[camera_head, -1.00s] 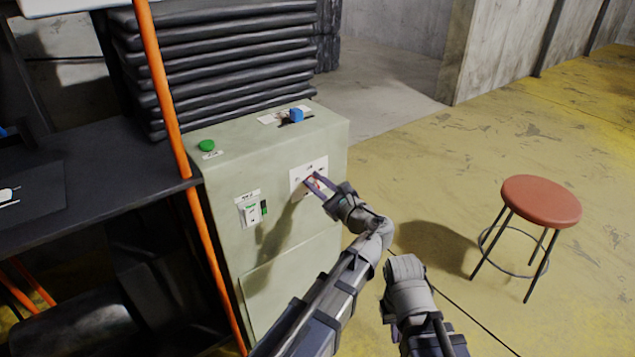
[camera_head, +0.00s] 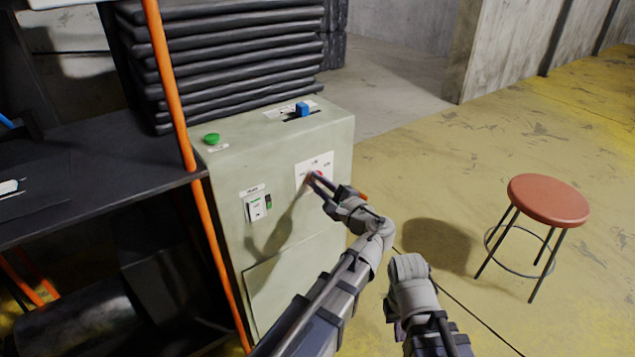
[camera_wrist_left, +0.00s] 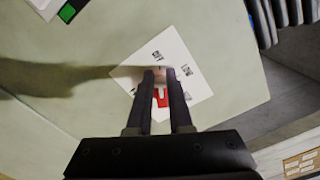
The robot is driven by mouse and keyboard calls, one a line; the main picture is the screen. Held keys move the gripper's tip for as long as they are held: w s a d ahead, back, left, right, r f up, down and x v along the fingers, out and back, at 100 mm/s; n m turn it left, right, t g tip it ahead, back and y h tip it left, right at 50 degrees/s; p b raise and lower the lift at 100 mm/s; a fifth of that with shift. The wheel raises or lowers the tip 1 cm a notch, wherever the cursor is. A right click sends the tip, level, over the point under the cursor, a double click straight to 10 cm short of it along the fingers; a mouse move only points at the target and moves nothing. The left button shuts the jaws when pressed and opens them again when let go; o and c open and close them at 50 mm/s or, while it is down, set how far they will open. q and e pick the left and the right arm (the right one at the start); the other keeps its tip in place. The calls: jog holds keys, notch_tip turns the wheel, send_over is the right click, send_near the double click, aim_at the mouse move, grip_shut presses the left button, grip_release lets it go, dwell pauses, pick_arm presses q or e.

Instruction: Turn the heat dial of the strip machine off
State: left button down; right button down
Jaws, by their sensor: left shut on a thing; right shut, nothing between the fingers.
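The strip machine (camera_head: 285,215) is a pale green cabinet. A white label plate (camera_head: 327,161) is on its front and also shows in the left wrist view (camera_wrist_left: 196,84). The red heat dial (camera_head: 321,173) is on this plate; some red (camera_wrist_left: 162,98) shows between the fingers in the wrist view. My left gripper (camera_head: 312,179) is shut on the dial. Its fingers (camera_wrist_left: 161,73) hide much of the dial, so its pointer is unclear. "OFF" and "LOW" are printed just beyond and to the right of the fingertips. My right arm is at the lower right, its fingers hidden.
A green button (camera_head: 212,139) and a blue slider knob (camera_head: 302,109) are on the machine's top. A switch (camera_head: 256,206) is on its front, left of the dial. An orange post (camera_head: 188,150) and dark bench stand left. A red stool (camera_head: 548,200) stands right on open yellow floor.

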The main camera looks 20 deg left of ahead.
pick_arm(q)
jog(key=shift+w+d+f, duration=0.15)
jog(key=shift+w+d, duration=0.05)
dwell(0.3)
jog(key=c, duration=0.8)
grip_release()
jog(key=shift+s, duration=0.15)
